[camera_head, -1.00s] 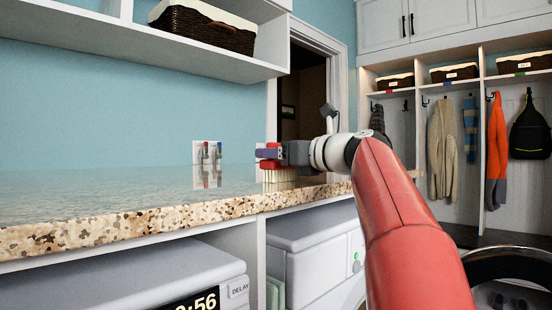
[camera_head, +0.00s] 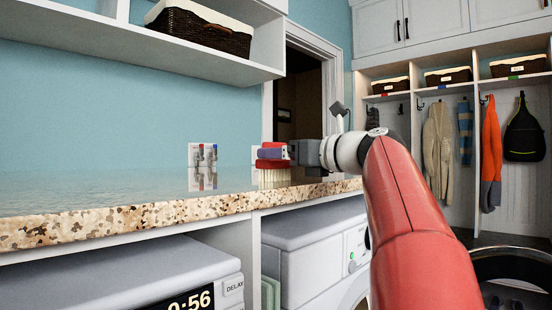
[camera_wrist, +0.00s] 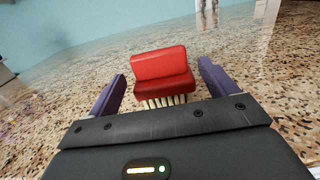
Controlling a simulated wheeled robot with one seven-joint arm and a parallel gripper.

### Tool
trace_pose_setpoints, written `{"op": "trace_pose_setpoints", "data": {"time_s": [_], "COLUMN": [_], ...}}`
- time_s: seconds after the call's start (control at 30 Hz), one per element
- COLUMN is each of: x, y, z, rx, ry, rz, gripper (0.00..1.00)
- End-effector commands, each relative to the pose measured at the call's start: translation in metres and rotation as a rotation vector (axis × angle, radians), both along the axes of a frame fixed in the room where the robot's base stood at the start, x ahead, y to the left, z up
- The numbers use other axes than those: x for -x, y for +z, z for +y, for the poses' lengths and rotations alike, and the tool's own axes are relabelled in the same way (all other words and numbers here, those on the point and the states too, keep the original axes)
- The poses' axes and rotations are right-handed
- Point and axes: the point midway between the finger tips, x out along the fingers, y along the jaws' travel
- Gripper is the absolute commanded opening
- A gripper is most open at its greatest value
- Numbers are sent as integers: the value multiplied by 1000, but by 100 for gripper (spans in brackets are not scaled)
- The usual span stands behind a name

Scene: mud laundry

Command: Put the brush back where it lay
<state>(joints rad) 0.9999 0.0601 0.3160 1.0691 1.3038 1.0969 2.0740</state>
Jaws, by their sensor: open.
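The brush (camera_wrist: 162,68) has a red body and pale bristles pointing down. In the wrist view it stands on the speckled stone counter (camera_wrist: 60,115), between and a little ahead of the two purple fingers of my gripper (camera_wrist: 162,88). A gap shows on each side, so the fingers are open and apart from it. In the head view the brush (camera_head: 271,164) is near the counter's right part, partly hidden by my gripper (camera_head: 285,153). The bristles seem to touch the counter, bristles down.
A wall plate with taps (camera_head: 203,155) is on the blue wall behind the counter. A shelf with a wicker basket (camera_head: 200,27) hangs above. White machines (camera_head: 310,245) stand under the counter. The counter's left part is clear.

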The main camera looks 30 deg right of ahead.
Motion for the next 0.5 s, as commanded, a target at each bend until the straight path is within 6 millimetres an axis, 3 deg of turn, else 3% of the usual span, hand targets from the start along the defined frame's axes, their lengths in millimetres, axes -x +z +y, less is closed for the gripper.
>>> {"op": "trace_pose_setpoints", "data": {"time_s": [0.2,0.5], "x": [32,43], "y": [-2,-1], "z": [-13,-17], "rx": [0,-1], "ry": [-2,0], "rz": [0,0], "gripper": [85,85]}}
